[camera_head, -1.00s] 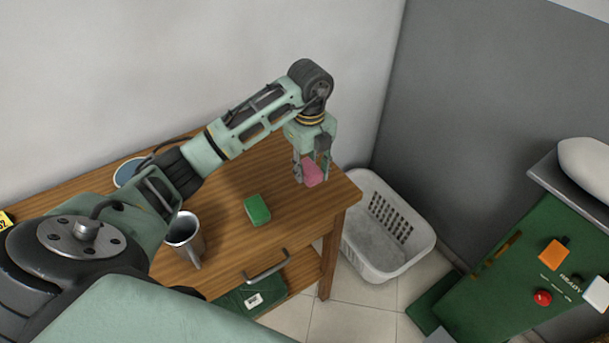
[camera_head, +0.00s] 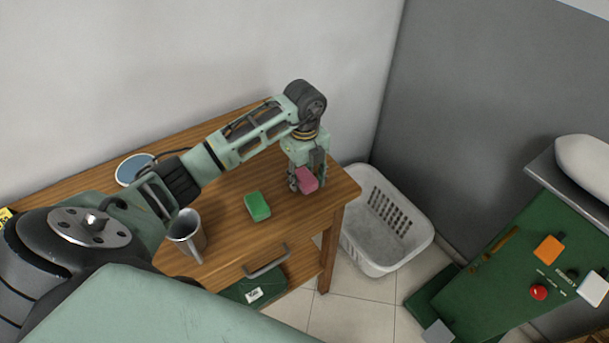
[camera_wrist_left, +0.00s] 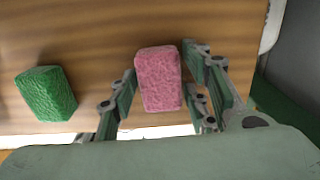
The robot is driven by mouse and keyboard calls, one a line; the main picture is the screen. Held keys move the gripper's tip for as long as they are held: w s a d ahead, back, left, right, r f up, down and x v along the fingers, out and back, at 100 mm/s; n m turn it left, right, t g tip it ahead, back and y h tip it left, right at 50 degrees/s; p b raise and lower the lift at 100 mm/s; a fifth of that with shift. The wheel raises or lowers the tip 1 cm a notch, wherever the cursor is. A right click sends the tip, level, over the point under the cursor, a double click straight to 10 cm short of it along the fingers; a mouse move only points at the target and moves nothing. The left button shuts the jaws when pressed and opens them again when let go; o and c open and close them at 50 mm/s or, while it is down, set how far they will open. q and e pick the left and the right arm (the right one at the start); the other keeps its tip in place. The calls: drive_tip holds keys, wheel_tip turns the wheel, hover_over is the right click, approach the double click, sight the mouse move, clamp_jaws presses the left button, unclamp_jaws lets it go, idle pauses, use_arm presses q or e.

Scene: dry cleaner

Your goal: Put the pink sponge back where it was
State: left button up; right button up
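The pink sponge (camera_head: 307,181) is at the right end of the wooden table, between the fingers of my left gripper (camera_head: 306,184), which points down. In the left wrist view the pink sponge (camera_wrist_left: 159,78) has a finger close along each side, and the left gripper (camera_wrist_left: 160,75) looks closed on it. The sponge is at or just above the tabletop; I cannot tell if its underside touches. The green sponge (camera_head: 257,206) lies to its left on the table, and also shows at left in the wrist view (camera_wrist_left: 46,93). My right gripper is not in view.
The wooden table (camera_head: 290,225) has a metal cup (camera_head: 187,232) and a blue round item (camera_head: 134,169) on it. A white laundry basket (camera_head: 385,225) stands on the floor to the right. A green machine (camera_head: 510,275) is further right. The tabletop around the sponges is clear.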

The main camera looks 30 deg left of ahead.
sight(305, 175)
use_arm(q)
drive_tip(key=shift+o, duration=0.7)
drive_tip(key=shift+r, duration=0.6)
wheel_tip(305, 175, up, 11)
drive_tip(key=b, duration=0.2)
drive_tip(key=shift+r, duration=0.1)
